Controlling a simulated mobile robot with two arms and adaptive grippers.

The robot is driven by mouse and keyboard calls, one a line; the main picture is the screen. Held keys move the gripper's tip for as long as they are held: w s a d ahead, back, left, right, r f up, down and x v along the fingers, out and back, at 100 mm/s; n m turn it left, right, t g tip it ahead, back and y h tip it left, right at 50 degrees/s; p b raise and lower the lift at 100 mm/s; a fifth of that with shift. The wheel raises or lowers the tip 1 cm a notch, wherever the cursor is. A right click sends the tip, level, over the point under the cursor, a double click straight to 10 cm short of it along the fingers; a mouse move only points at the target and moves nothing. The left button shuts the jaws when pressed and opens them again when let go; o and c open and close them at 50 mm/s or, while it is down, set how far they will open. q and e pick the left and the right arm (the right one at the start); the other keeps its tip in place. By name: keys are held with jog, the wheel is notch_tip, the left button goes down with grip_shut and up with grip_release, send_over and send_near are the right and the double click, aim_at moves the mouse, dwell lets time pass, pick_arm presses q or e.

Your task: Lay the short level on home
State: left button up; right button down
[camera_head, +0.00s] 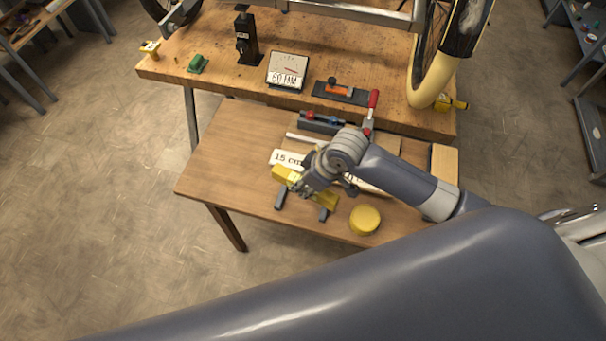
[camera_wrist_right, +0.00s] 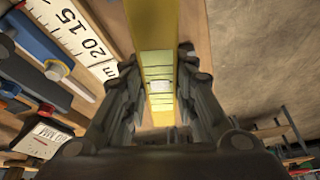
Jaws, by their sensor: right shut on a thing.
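The short level is a yellow bar (camera_head: 325,200), and its middle is hidden by my right gripper (camera_head: 306,187). That gripper is shut on it, above the front part of the lower wooden table. In the right wrist view the yellow level (camera_wrist_right: 158,50) runs lengthwise between the fingers of the right gripper (camera_wrist_right: 160,120), with its pale vial window showing. Nothing I can read is marked home. My left gripper is not in view.
A yellow round tin (camera_head: 365,219) stands close right of the level. A red-handled tool (camera_head: 372,108), an orange-and-black tool (camera_head: 340,92) and a gauge display (camera_head: 287,72) stand farther back. The lower table's left side (camera_head: 225,165) is clear.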

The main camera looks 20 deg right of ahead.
jog(key=n, duration=0.1)
jog(key=f+n+p, duration=0.1)
jog(key=f+n+y+p, duration=0.1)
jog(key=shift+w+a+f+g, duration=0.1)
jog(key=shift+w+g, duration=0.15)
jog(key=shift+g, duration=0.15)
jog(key=shift+f, duration=0.2)
jog(key=shift+r+p, duration=0.15)
jog(key=shift+p, duration=0.15)
jog(key=shift+f+b, duration=0.95)
jog(key=shift+f, duration=0.6)
pick_arm(q)
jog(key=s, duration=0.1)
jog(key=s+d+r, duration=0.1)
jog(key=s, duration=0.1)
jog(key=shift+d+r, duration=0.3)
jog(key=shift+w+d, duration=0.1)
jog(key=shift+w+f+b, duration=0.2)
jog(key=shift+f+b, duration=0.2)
jog(key=shift+b, duration=0.05)
pick_arm(e)
jog(key=shift+f, duration=0.65)
